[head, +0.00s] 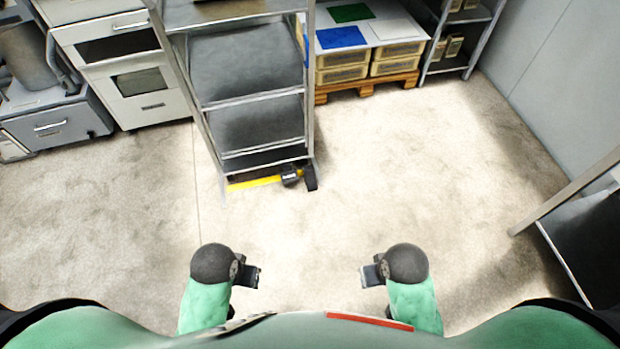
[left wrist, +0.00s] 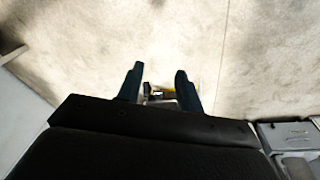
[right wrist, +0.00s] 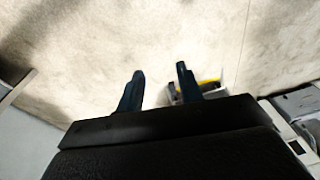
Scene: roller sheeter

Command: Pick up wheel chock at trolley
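The trolley (head: 250,100) is a grey metal rack with several shelves, standing at upper centre in the head view. At its near foot lies a yellow bar with a black block at its right end, which looks like the wheel chock (head: 256,183), beside a black wheel (head: 310,178). The chock shows partly between the fingers in the left wrist view (left wrist: 162,94) and near the right finger in the right wrist view (right wrist: 208,81). My left gripper (head: 254,277) and right gripper (head: 370,274) are open, empty and well short of it.
Crates (head: 342,66) on a wooden pallet (head: 367,86) stand behind the trolley to the right, with a shelf rack (head: 465,40) beyond. Grey cabinets (head: 110,60) line the left. A dark-topped unit (head: 590,240) is at the right edge. The floor (head: 420,170) between is clear.

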